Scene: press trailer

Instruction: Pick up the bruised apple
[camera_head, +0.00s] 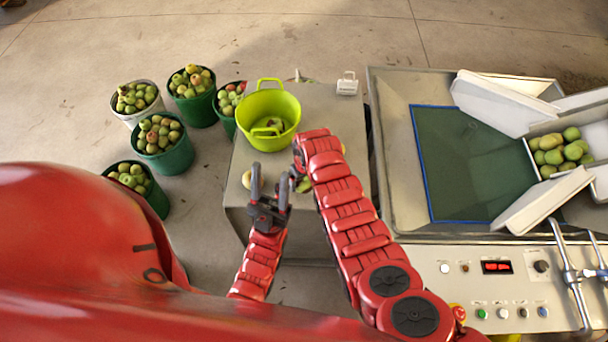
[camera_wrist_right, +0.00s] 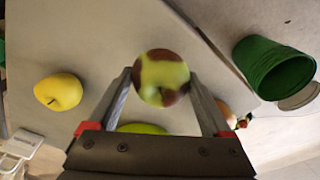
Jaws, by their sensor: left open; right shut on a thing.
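In the right wrist view, an apple (camera_wrist_right: 162,78) with yellow-green skin and dark brown-red patches sits between the fingers of my right gripper (camera_wrist_right: 162,84), which is shut on it. In the head view, my right arm's end covers most of that gripper, and the held apple cannot be made out clearly. My left gripper (camera_head: 270,180) is open and empty over the front of the grey table (camera_head: 322,112). A plain yellow apple (camera_wrist_right: 58,92) lies apart from the right gripper. A pale apple (camera_head: 247,180) shows left of my left gripper in the head view.
A lime-green basket (camera_head: 268,115) with something inside stands on the table, near a small white object (camera_head: 347,84). Several fruit-filled buckets (camera_head: 165,145) stand on the floor at left. The press machine (camera_head: 405,190) with its blue-edged bed and control panel (camera_head: 500,285) is at right.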

